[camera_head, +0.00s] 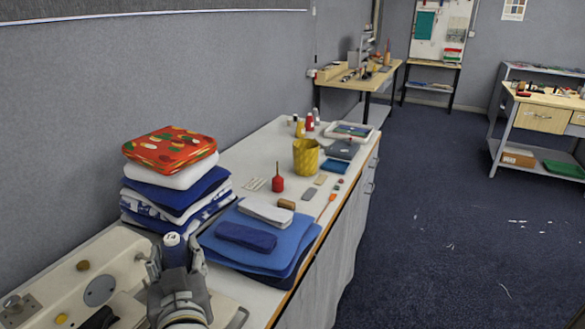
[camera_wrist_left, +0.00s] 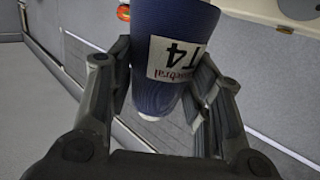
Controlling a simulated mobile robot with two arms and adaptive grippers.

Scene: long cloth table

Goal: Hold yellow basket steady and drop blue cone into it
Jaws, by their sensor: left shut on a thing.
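The blue cone (camera_head: 174,252) is a dark blue thread cone with a white top, held upright in my left gripper (camera_head: 176,262) at the near end of the table. In the left wrist view the cone (camera_wrist_left: 170,95) shows a white label reading "T4", and the left gripper (camera_wrist_left: 165,100) has a finger on each side of it. The yellow basket (camera_head: 306,157) stands upright farther along the table, well apart from my left gripper. No gripper is on the basket. My right gripper is not in view.
A tall stack of folded cloth (camera_head: 172,175) stands left of the line from cone to basket. Folded blue cloths (camera_head: 262,240) lie beside my left gripper. A sewing machine (camera_head: 75,275) fills the near left.

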